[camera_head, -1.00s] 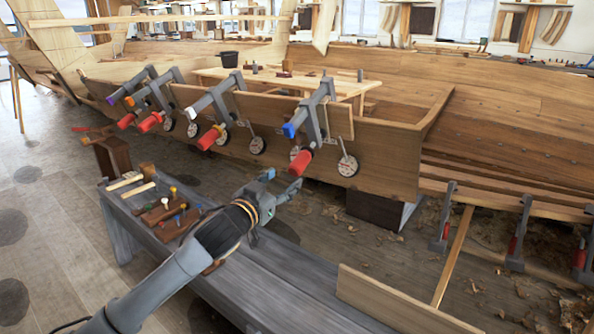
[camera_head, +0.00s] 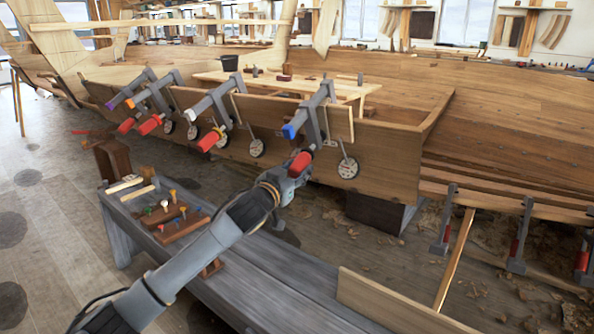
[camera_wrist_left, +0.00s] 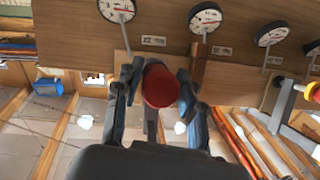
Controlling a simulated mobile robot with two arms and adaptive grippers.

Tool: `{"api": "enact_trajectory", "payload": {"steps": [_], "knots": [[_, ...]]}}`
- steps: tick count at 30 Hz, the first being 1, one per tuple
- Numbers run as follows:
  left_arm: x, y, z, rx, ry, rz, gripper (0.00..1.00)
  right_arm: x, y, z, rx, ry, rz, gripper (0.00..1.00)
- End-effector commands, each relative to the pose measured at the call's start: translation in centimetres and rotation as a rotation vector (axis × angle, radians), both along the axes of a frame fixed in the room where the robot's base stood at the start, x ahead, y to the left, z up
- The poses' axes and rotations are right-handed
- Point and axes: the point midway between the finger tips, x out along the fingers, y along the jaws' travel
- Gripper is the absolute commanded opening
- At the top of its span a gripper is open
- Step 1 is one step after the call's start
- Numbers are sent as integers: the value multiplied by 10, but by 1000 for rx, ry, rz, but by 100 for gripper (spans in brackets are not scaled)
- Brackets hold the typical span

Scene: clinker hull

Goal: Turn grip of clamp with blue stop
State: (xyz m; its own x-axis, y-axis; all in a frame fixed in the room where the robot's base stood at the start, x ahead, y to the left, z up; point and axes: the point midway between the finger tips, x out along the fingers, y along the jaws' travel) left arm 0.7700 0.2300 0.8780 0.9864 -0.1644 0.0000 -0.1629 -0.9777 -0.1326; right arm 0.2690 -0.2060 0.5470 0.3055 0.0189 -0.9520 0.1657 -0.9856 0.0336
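The clamp with the blue stop (camera_head: 290,130) sits on the upper edge of the hull plank, the rightmost of the clamps on that plank. Its red grip (camera_head: 301,161) hangs at the lower front. My left gripper (camera_head: 295,170) is at this grip, partly covering its lower end. In the left wrist view the red grip (camera_wrist_left: 160,84) faces me end-on between the two fingers of my left gripper (camera_wrist_left: 159,80). The fingers lie close along both sides. Whether they press on it cannot be seen. My right gripper is not in view.
Similar clamps, including one with a white stop (camera_head: 200,106), stand to the left along the plank. Round dial gauges (camera_head: 348,168) hang beside the clamps. A grey bench (camera_head: 262,284) with tools lies below my left arm. A loose board (camera_head: 395,304) is at lower right.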

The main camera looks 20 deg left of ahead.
Motion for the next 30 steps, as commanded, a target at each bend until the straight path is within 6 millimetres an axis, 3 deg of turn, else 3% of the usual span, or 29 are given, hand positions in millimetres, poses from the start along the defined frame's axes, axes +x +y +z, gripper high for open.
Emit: {"api": "enact_trajectory", "payload": {"steps": [1,4,14,24,30], "knots": [[0,0,0,0,0,0,23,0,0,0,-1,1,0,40],[0,0,0,0,0,0,3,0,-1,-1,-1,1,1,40],[0,0,0,39,-8,15,3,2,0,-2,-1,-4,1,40],[0,0,0,244,-50,90,3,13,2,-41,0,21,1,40],[0,0,-1,403,-85,146,3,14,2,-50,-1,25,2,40]]}}
